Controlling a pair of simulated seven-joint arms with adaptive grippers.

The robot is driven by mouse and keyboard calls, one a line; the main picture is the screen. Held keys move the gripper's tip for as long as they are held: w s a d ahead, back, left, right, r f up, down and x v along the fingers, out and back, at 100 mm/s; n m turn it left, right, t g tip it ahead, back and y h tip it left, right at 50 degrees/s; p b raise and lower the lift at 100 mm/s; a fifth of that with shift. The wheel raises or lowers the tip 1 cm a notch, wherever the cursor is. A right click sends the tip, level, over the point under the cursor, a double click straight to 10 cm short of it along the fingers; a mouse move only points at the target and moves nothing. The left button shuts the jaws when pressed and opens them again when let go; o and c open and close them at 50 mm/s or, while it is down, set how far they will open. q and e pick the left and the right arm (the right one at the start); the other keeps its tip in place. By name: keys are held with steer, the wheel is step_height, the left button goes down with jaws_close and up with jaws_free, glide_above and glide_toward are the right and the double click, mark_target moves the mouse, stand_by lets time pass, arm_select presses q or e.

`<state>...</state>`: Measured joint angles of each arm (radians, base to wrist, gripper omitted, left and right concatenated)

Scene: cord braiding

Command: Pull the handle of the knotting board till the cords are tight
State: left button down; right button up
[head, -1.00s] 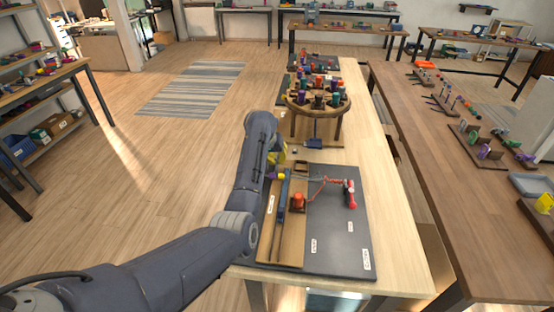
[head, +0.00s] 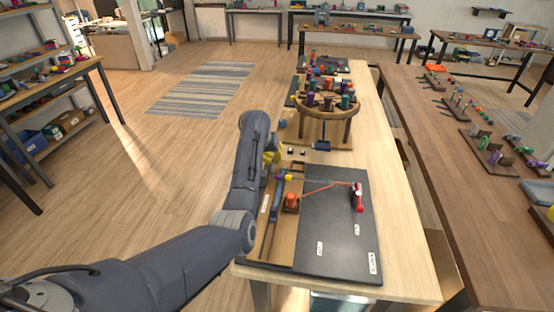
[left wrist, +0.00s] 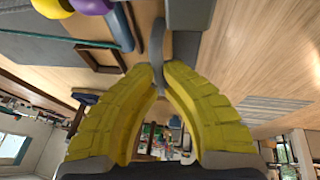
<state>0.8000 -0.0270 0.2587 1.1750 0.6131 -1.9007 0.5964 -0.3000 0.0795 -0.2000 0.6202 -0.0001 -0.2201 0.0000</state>
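The knotting board (head: 330,245) is a dark panel on the pale table, with a wooden strip (head: 284,247) along its left side. An orange block (head: 291,199) sits on the strip. Red cords (head: 325,188) run from the strip side to a red upright piece (head: 358,200) and look nearly straight. My left gripper (head: 272,155) is at the board's far left corner, partly hidden by my arm. In the left wrist view its yellow fingers (left wrist: 159,75) close on a grey curved handle (left wrist: 157,42). My right gripper does not show.
A round wooden stand (head: 325,112) with several coloured bobbins stands beyond the board. A darker long table (head: 440,165) with small racks runs along the right. The floor left of my arm is clear.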

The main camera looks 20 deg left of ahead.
arm_select(q)
steer(key=c, duration=1.7)
jaws_free()
steer(key=shift+a+f, duration=0.15)
steer(key=shift+a, duration=0.15)
steer(key=shift+c, duration=0.2)
steer(key=shift+o, duration=1.4)
steer(key=shift+d, duration=0.1)
steer(key=shift+s+r, duration=0.1)
steer(key=shift+r, duration=0.3)
steer(key=v, duration=1.1)
steer(key=shift+r, duration=0.1)
